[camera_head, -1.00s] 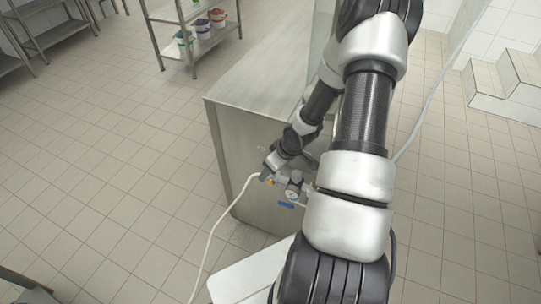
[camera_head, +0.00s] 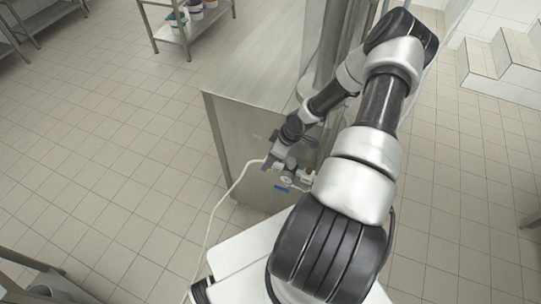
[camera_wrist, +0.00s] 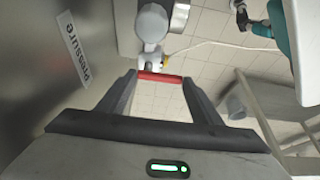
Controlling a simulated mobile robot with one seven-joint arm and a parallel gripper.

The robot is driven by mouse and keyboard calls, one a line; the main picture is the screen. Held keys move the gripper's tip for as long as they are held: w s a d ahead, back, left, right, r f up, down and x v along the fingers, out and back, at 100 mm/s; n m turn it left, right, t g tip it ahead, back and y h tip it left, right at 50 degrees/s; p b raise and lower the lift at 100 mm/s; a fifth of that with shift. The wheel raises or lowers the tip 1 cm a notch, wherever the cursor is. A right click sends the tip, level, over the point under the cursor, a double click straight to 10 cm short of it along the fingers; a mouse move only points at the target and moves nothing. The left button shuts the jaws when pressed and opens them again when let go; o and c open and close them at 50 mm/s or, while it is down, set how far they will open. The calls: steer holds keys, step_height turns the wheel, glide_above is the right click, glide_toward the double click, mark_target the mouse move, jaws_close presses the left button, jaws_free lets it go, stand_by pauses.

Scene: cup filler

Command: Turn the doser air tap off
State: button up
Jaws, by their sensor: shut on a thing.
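The air tap's red handle (camera_wrist: 160,77) lies crosswise between the fingertips of my gripper (camera_wrist: 161,80) in the wrist view. My gripper is shut on it, with both fingertips at its ends. A small yellow part shows just behind the handle, and grey-white air fittings (camera_wrist: 152,22) stand beyond it. In the head view my gripper (camera_head: 269,164) is at the tap by the front of the steel cabinet (camera_head: 240,135). It largely hides the tap there. A round gauge (camera_head: 287,180) sits just right of it.
A pale hose (camera_head: 227,196) runs from the tap down to the lower left. A "Pressure" label (camera_wrist: 73,48) is on the steel panel close to the left finger. A shelf rack (camera_head: 190,36) stands behind. The tiled floor at left is open.

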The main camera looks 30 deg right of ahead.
steer(key=o, duration=1.1)
steer(key=shift+c, duration=0.2)
steer(key=v, duration=1.7)
steer(key=shift+r+p, duration=0.2)
steer(key=shift+p, duration=0.15)
